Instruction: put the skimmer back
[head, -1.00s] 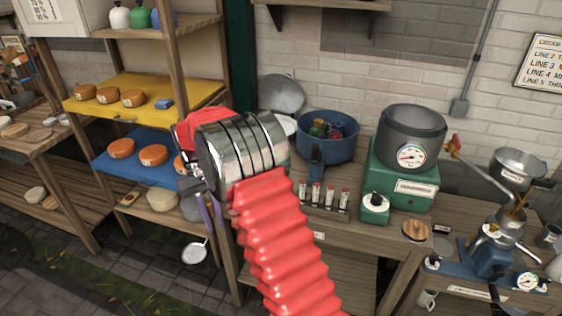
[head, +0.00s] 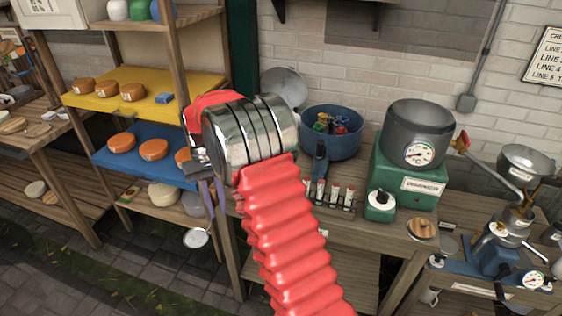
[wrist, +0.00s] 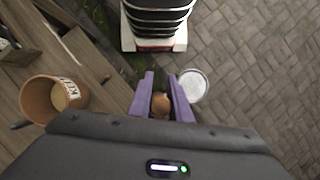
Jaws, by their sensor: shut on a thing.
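The skimmer (head: 196,238) has a pale round disc and hangs below my gripper (head: 210,200), in front of the lower part of the wooden shelf rack. In the wrist view its disc (wrist: 193,85) shows beyond the right finger. My gripper has two purple fingers, also seen in the wrist view (wrist: 161,98). They are shut on the skimmer's handle, whose round brown end (wrist: 160,105) shows between them. Most of the handle is hidden by the fingers. My red sleeved arm covers the middle of the head view.
The shelf rack holds a yellow shelf (head: 190,88) and a blue shelf (head: 110,163) with orange cheeses. The workbench at right carries a blue pot (head: 345,146), a green scale with a grey pot (head: 420,128) and a separator. A brown labelled crock (wrist: 40,98) stands left in the wrist view.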

